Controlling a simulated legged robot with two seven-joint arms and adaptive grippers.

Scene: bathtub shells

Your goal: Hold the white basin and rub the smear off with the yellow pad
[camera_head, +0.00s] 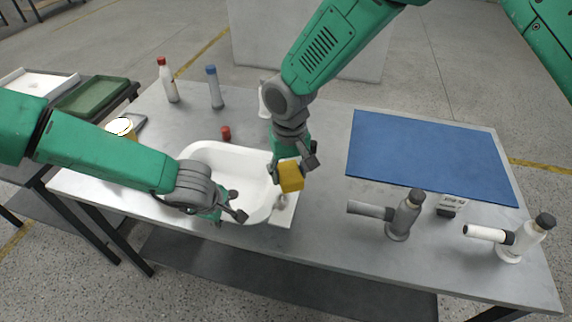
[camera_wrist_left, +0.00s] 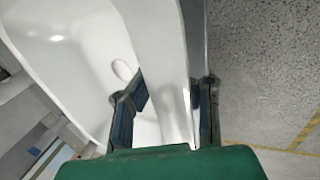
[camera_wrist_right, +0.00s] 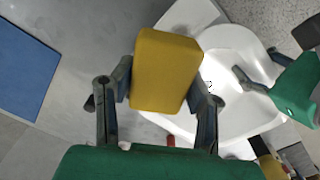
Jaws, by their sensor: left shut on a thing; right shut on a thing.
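The white basin (camera_head: 250,165) sits on the grey table near its front edge, left of centre. My left gripper (camera_head: 238,204) is shut on the basin's front rim; in the left wrist view the rim (camera_wrist_left: 160,60) passes between the fingers (camera_wrist_left: 165,105). My right gripper (camera_head: 292,160) is shut on the yellow pad (camera_head: 290,177), held at the basin's right side. The pad also shows in the right wrist view (camera_wrist_right: 165,72) between the fingers (camera_wrist_right: 160,95), covering part of the basin's end. I cannot make out the smear for certain.
A blue mat (camera_head: 430,155) lies at the right. A white bottle (camera_head: 168,82), a blue-capped bottle (camera_head: 215,90) and a red cap (camera_head: 226,133) are behind the basin.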

